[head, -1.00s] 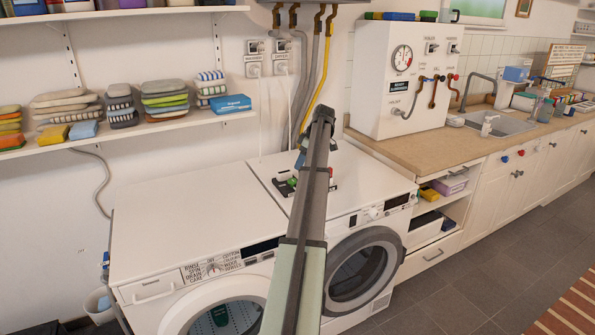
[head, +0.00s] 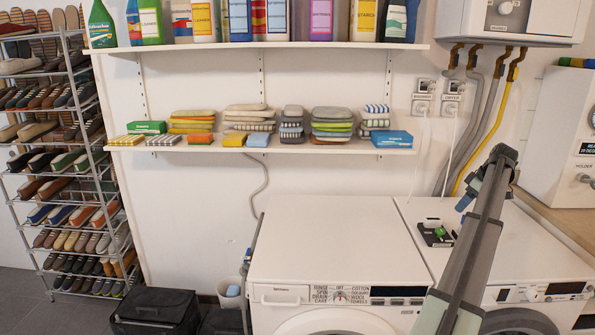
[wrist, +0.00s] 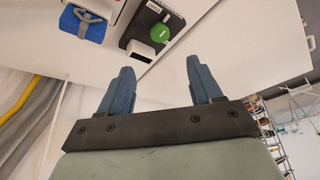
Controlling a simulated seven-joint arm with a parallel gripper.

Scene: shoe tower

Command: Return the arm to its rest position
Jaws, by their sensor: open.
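My gripper (wrist: 155,88) is open in the wrist view, with two blue fingers spread apart and nothing between them. In the head view my arm reaches up from the bottom right over the right-hand machine, and its end (head: 470,190) is partly hidden by the arm itself. A black board with a green round knob (wrist: 160,32) and a white block lies on the white machine top beyond the fingertips. The same board shows in the head view (head: 432,236), just left of my arm. The fingers appear apart from it.
Two white machines (head: 335,240) stand side by side below a shelf (head: 270,146) of folded cloths. A tall shoe rack (head: 70,160) stands at the left. Black bins (head: 155,308) stand on the floor. A blue thing with a grey handle (wrist: 85,20) sits near the board.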

